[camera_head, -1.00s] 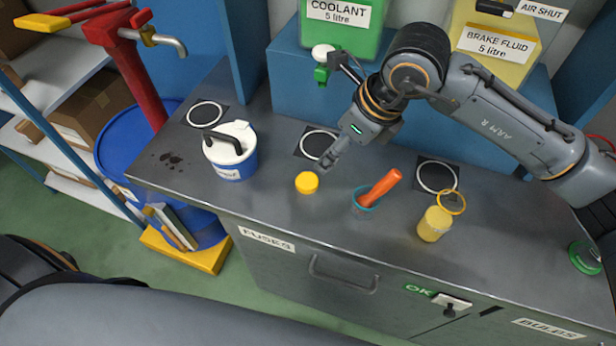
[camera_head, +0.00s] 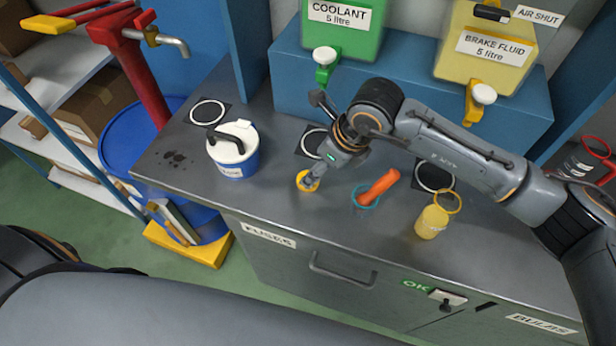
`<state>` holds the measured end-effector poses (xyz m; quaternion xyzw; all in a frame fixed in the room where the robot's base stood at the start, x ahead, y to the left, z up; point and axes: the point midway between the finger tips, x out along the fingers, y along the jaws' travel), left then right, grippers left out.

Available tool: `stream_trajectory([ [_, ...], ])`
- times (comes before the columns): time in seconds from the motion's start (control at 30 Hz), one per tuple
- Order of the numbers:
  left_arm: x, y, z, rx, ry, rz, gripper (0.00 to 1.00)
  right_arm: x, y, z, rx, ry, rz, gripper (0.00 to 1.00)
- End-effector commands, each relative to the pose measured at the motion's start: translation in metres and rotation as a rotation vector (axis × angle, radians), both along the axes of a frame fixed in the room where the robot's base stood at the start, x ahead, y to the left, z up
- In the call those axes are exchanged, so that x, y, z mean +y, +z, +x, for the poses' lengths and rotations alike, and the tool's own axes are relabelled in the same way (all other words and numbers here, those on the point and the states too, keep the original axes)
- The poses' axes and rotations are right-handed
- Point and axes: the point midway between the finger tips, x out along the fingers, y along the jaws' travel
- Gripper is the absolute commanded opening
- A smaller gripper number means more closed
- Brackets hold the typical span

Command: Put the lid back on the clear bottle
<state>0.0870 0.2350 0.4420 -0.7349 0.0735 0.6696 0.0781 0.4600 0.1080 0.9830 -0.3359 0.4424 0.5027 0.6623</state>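The yellow lid (camera_head: 302,182) lies on the grey bench top, near the front edge. My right gripper (camera_head: 311,178) points down at it from above, with its fingertips at the lid and partly covering it. I cannot tell whether the fingers are closed on it. The clear bottle (camera_head: 432,222) stands to the right, with yellow contents and a yellow ring at its open top. My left gripper is out of view.
A teal-rimmed clear cup (camera_head: 361,204) holding an orange object (camera_head: 379,186) stands between lid and bottle. A blue-and-white tub (camera_head: 233,158) stands left. Coolant (camera_head: 341,35) and brake fluid (camera_head: 484,72) containers stand behind on a blue shelf (camera_head: 395,72).

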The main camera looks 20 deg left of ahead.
Motion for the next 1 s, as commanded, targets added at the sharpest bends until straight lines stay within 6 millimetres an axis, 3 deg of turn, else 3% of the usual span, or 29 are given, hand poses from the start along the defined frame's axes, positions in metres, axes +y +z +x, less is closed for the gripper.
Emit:
stream_trajectory([
  [0.17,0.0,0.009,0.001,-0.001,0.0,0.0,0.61,0.003,-0.006,-0.001,0.004,-0.001,-0.002,0.72],
  [0.3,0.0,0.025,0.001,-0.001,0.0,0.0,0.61,0.01,-0.026,-0.004,0.005,-0.001,-0.001,0.72],
  [0.5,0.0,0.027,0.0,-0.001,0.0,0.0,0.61,0.017,-0.047,-0.001,0.002,-0.001,-0.001,0.72],
  [0.83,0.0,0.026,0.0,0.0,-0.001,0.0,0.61,0.017,-0.049,0.0,0.0,0.0,0.0,0.72],
  [0.87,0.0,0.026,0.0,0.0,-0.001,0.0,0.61,0.017,-0.049,0.0,0.0,0.0,0.0,0.7],
  [1.0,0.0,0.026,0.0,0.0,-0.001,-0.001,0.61,0.017,-0.049,0.0,0.0,0.0,0.0,0.46],
])
